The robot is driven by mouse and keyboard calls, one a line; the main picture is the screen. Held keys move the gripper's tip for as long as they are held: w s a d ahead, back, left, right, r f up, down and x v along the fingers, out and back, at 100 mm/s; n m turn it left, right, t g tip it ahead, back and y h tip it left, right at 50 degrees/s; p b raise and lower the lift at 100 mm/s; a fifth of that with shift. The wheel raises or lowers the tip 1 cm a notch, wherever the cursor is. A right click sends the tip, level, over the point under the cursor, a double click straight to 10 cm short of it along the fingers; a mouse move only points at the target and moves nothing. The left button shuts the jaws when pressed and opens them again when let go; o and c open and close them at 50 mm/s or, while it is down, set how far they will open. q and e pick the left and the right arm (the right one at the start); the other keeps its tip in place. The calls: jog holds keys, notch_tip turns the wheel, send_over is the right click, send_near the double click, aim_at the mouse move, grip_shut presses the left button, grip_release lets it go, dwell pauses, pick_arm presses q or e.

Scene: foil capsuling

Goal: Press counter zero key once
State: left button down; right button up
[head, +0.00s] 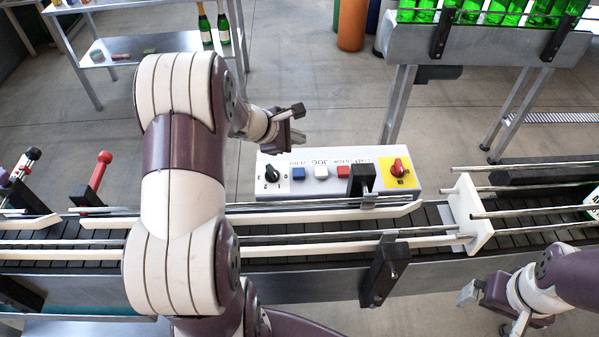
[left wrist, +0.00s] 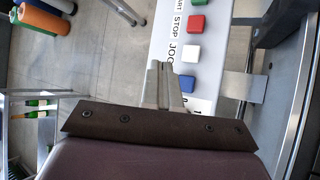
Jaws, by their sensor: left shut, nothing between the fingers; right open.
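The control panel (head: 330,187) is a light box behind the conveyor. It carries a blue key (head: 298,174), a white key (head: 321,172) and a red key (head: 344,171); the label by the blue key is too small to read surely. My left gripper (head: 298,126) is shut and empty, apart from the panel on its far side in the head view. In the left wrist view its fingertips (left wrist: 159,68) show beside the blue key (left wrist: 187,83); I cannot tell the height gap. My right gripper (head: 484,312) is open and empty at the lower right.
A black knob (head: 272,175) and a red knob on yellow (head: 398,168) flank the keys. A green key (left wrist: 199,2) shows in the wrist view. Conveyor rails (head: 330,217) and a black bracket (head: 362,180) stand in front of the panel.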

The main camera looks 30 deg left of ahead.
aim_at(296, 174)
pick_arm(q)
notch_tip(296, 174, down, 8)
jog(key=b, duration=0.6)
jog(key=shift+f+b, duration=0.2)
jog(key=shift+b, duration=0.2)
jog(key=shift+f, duration=0.2)
jog(key=shift+f+b, duration=0.1)
jog(key=shift+b, duration=0.25)
dwell(1.0)
jog(key=shift+f+b, duration=0.3)
jog(key=shift+b, duration=0.15)
jog(key=shift+s+f+b, duration=0.1)
jog(key=shift+f+b, duration=0.45)
jog(key=shift+b, duration=0.1)
dwell(0.6)
jog(key=shift+r, duration=0.1)
jog(key=shift+r+p, duration=0.75)
jog(key=shift+r, duration=0.15)
